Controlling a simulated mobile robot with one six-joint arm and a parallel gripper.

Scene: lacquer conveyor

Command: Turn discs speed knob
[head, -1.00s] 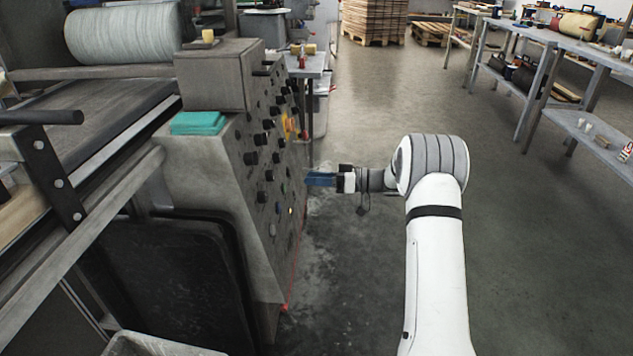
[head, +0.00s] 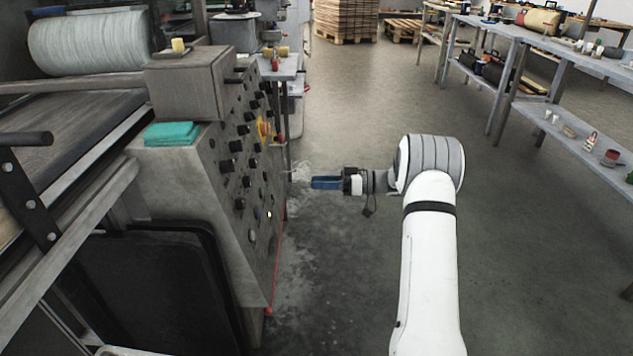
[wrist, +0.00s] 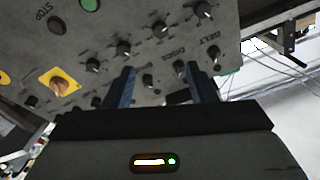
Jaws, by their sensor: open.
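The control panel (head: 225,185) is a grey sloped face with black knobs, left of my gripper (head: 325,183) in the head view. In the wrist view, the DISCS label sits just above a small dark knob (wrist: 180,68), taken as the discs speed knob; a knob (wrist: 215,53) under the BELT label is beside it. My gripper (wrist: 160,67) is open and empty, its two blue fingers pointing at the panel. The discs knob shows between the fingers, nearer the right one. In the head view a gap separates the fingertips from the panel. I cannot tell which knob there is the discs one.
An orange knob on a yellow plate (wrist: 58,85) and a dark STOP button (wrist: 57,25) are on the same panel. A teal cloth (head: 172,134) lies on the machine's ledge. Shelving (head: 560,95) stands at right. The floor (head: 345,110) behind my arm is clear.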

